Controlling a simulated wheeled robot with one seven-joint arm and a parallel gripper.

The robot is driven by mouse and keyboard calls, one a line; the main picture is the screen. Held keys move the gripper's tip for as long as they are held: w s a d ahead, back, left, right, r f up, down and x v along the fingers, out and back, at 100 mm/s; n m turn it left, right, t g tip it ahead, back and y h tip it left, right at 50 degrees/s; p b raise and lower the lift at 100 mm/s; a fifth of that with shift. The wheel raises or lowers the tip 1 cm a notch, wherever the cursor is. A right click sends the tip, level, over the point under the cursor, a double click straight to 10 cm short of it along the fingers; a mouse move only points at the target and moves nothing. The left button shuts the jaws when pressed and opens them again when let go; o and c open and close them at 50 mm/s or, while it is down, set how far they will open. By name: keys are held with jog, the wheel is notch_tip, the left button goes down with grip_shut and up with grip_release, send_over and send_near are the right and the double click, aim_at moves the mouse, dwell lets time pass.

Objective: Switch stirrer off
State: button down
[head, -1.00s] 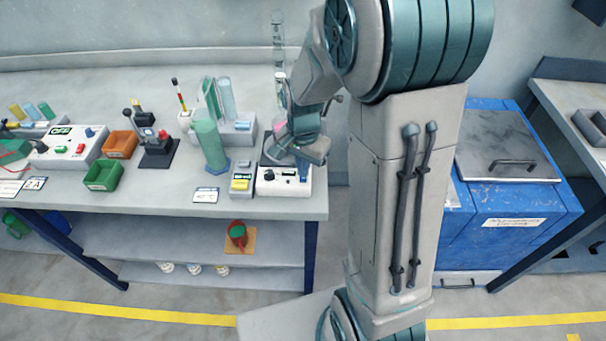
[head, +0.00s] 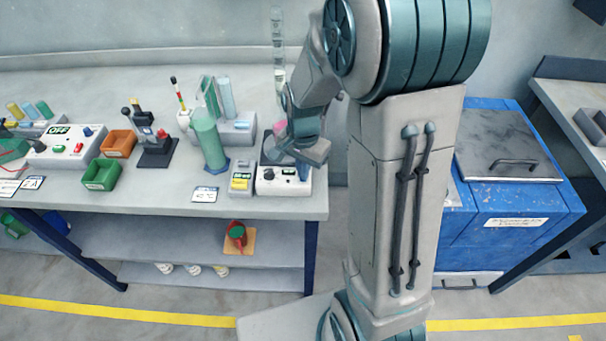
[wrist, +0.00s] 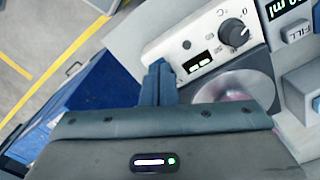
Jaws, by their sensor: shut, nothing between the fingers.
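The stirrer is a white-fronted box (head: 284,186) at the right front of the bench. In the wrist view its front panel (wrist: 188,46) has a black knob (wrist: 234,33) and a small black switch (wrist: 198,66). Its round metal top plate (wrist: 262,84) is partly hidden by my wrist. My gripper (wrist: 158,72) is shut and empty, its blue fingers pointing at the panel's edge beside the switch. I cannot tell whether the fingertips touch the panel. In the head view my gripper largely hides the stirrer's top.
A grey box with a yellow label (head: 241,182) stands just left of the stirrer. A green cylinder (head: 209,140) stands behind, farther left. Green (head: 103,175) and orange (head: 118,143) bins are farther left. A blue cabinet (head: 520,225) stands right of the bench across a gap.

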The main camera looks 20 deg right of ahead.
jog(key=shift+f, duration=0.35)
jog(key=shift+s, duration=0.1)
jog(key=shift+r+p, duration=2.4)
jog(key=shift+r, duration=1.15)
jog(key=s+r+n+t, duration=0.3)
jog(key=s+r+n, duration=0.6)
jog(key=s+r, duration=0.3)
jog(key=shift+s+r+n+t+b, duration=0.3)
jog(key=shift+s+t, duration=0.1)
jog(key=shift+s, duration=0.7)
